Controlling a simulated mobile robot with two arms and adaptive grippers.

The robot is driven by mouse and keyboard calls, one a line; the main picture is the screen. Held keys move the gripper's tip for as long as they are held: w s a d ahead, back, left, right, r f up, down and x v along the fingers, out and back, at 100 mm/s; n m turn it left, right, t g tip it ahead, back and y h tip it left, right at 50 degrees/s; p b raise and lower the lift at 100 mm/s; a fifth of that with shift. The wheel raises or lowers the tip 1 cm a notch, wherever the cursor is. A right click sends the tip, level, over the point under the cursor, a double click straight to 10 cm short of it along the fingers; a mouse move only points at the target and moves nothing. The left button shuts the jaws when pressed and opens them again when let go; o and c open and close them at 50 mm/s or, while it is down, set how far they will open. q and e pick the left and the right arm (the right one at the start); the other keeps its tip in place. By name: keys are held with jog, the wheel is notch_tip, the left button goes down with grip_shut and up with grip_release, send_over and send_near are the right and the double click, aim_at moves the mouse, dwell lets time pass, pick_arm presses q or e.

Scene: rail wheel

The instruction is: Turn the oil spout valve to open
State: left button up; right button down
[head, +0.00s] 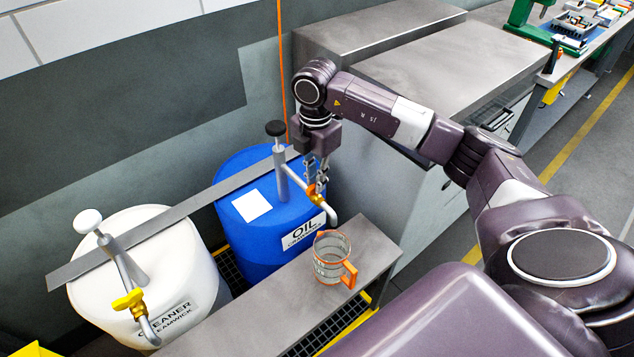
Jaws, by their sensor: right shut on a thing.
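The blue oil drum (262,232) stands against the wall with a white "OIL" label on its side. Its grey pump pipe (282,172) has a black knob on top and a curved spout (331,214). The small orange valve (313,192) sits on the spout pipe. My right gripper (317,184) points down and is shut on the valve, partly covering it. A clear measuring jug (332,258) with an orange rim and handle stands on the grey bench, below the spout and slightly in front. My left gripper is not in view.
A white cleaner drum (150,262) with a yellow valve (128,300) stands to the left. A flat metal bar (165,226) crosses both drums. Grey metal cabinets (455,65) stand at the back right. The grey bench (375,238) has clear room around the jug.

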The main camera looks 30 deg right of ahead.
jog(key=shift+n, duration=1.5)
jog(key=n+b, duration=0.1)
jog(key=n, duration=0.1)
jog(key=shift+f+n+b, duration=0.1)
jog(key=shift+n+b, duration=0.2)
jog(key=shift+n, duration=1)
jog(key=n+b, duration=0.1)
jog(key=n, duration=0.1)
jog(key=shift+n, duration=0.3)
jog(key=shift+n+b, duration=0.3)
jog(key=shift+n, duration=0.6)
